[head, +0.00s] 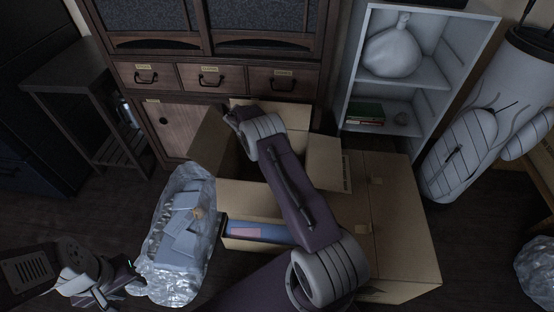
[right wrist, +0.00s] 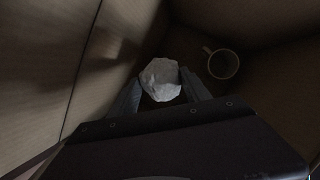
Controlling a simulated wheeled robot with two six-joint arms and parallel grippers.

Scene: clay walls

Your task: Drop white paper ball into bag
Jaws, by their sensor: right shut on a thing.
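The white paper ball (right wrist: 160,79) is between the fingertips of my right gripper (right wrist: 161,88) in the right wrist view, and the gripper is shut on it. This gripper is down inside an open cardboard box (head: 385,225); in the head view my right arm hides it and the ball. A clear plastic bag (head: 165,268) with bluish papers in it lies on the floor left of the box. My left gripper (head: 124,284) is at the lower left, beside the bag's near end. It looks open and empty.
A mug (right wrist: 222,64) stands in the box beside the ball. A blue item (head: 258,230) is at the box's near side. A wooden cabinet (head: 185,128) and a white shelf (head: 409,98) stand behind. Another crumpled plastic bag (head: 537,268) lies at the far right.

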